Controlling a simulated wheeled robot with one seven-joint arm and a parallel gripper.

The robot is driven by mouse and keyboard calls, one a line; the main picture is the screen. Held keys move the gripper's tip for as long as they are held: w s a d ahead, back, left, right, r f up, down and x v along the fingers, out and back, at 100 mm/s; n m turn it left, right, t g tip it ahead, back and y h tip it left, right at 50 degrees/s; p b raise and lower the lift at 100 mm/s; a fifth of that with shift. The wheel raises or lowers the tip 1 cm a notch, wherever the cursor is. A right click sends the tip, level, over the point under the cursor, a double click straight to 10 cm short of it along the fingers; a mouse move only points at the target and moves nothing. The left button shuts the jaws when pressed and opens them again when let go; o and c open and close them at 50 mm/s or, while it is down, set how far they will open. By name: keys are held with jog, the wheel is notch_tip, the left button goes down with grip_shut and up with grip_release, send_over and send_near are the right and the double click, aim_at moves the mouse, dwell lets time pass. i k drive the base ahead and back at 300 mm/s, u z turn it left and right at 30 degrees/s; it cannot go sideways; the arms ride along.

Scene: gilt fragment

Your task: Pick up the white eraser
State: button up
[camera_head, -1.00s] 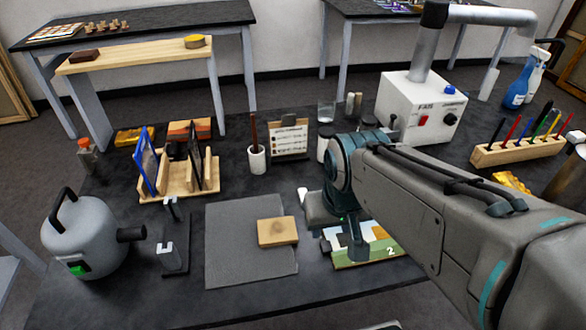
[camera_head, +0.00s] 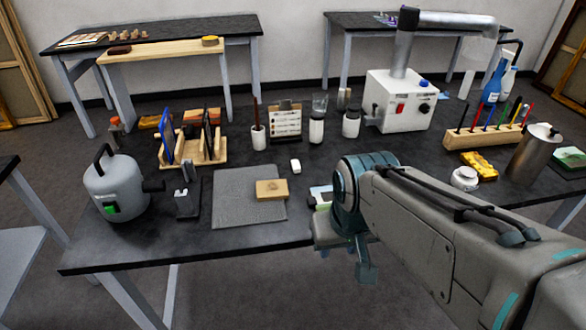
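A small white block (camera_head: 295,166), which looks like the white eraser, lies on the dark table (camera_head: 330,160) just behind the right part of a grey mat (camera_head: 235,205). My gripper (camera_head: 364,268) hangs in front of the table's front edge, to the right of the block and nearer to me. It is well apart from the block. The gripper's fingers are partly hidden by its own body, so their opening does not show clearly. I see nothing held in it.
A wooden block (camera_head: 272,189) lies on the mat. A picture card (camera_head: 321,196) is partly hidden behind my arm. Jars (camera_head: 316,132) and a brush cup (camera_head: 258,138) stand behind the white block. A wooden rack (camera_head: 190,150) is to the left. The table around the white block is clear.

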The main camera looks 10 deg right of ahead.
aim_at(295, 164)
jog(key=u, duration=0.05)
jog(key=k, duration=0.5)
jog(key=z, duration=1)
jog(key=i, duration=1.2)
jog(key=u, duration=0.5)
